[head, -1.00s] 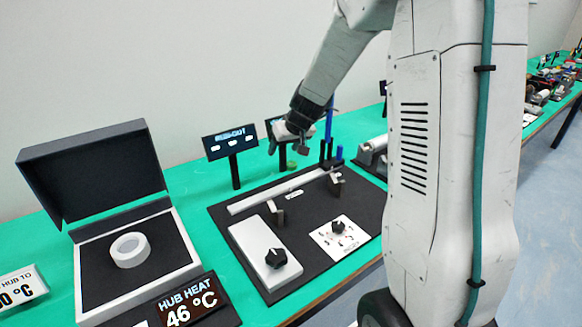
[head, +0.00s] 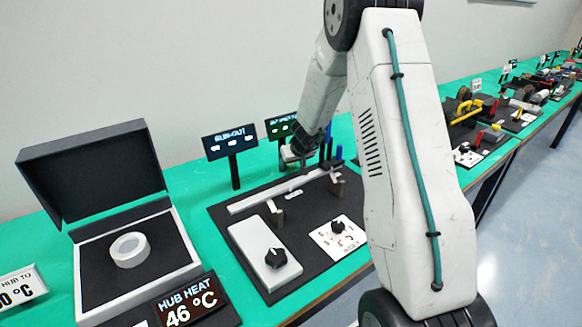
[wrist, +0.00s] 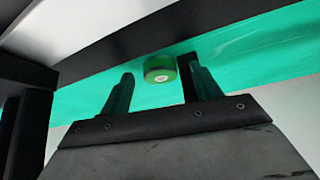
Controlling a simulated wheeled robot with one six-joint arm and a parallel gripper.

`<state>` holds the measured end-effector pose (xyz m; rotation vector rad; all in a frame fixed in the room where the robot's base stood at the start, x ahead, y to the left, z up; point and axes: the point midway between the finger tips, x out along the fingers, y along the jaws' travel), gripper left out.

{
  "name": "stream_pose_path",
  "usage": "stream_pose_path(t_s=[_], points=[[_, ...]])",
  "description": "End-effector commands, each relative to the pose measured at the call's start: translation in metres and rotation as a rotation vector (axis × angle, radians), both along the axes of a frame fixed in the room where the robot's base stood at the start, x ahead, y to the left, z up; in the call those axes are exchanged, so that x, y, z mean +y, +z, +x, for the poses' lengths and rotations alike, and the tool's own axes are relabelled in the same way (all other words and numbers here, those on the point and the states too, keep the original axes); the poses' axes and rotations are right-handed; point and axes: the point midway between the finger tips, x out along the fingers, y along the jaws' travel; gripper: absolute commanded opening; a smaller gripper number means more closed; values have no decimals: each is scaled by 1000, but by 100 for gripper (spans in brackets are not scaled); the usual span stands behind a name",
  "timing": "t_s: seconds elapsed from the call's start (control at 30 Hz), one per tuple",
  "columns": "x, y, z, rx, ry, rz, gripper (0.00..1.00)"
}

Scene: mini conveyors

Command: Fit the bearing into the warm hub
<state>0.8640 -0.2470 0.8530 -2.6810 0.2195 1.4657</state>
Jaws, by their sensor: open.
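The hub (head: 130,250), a pale thick ring, lies flat on the dark bed of an open heater box (head: 186,258) at the left of the head view. The display in front of the box (head: 190,303) reads HUB HEAT 46 °C. My gripper (head: 290,158) is over the back of the dark board, near the two display stands. In the wrist view my gripper (wrist: 160,84) is open and empty. A short green cylinder (wrist: 159,74) with a pale centre shows just beyond and between the fingertips. I cannot make out a bearing for certain.
The dark board (head: 222,218) carries a pale rail (head: 262,199), a white block with a black knob (head: 276,258) and a white card with a knob (head: 338,226). The box lid (head: 95,170) stands open. Blue posts (head: 338,153) stand near the gripper.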

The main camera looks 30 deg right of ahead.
Motion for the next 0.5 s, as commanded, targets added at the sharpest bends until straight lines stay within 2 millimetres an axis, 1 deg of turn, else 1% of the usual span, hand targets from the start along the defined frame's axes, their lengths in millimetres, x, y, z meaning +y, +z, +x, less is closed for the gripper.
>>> stream_pose_path(t_s=[0.2, 0.23, 0.27, 0.3, 0.4, 0.47, 0.5], points=[[0, -1, 1, 0, 2, -1, 63], [0, -1, 1, 0, 2, -1, 57], [0, -1, 1, 0, 1, -1, 49], [0, -1, 1, 0, 1, -1, 38], [0, -1, 1, 0, 1, -1, 13], [0, 0, 1, -1, 1, -1, 13], [0, 0, 1, -1, 1, -1, 9]])
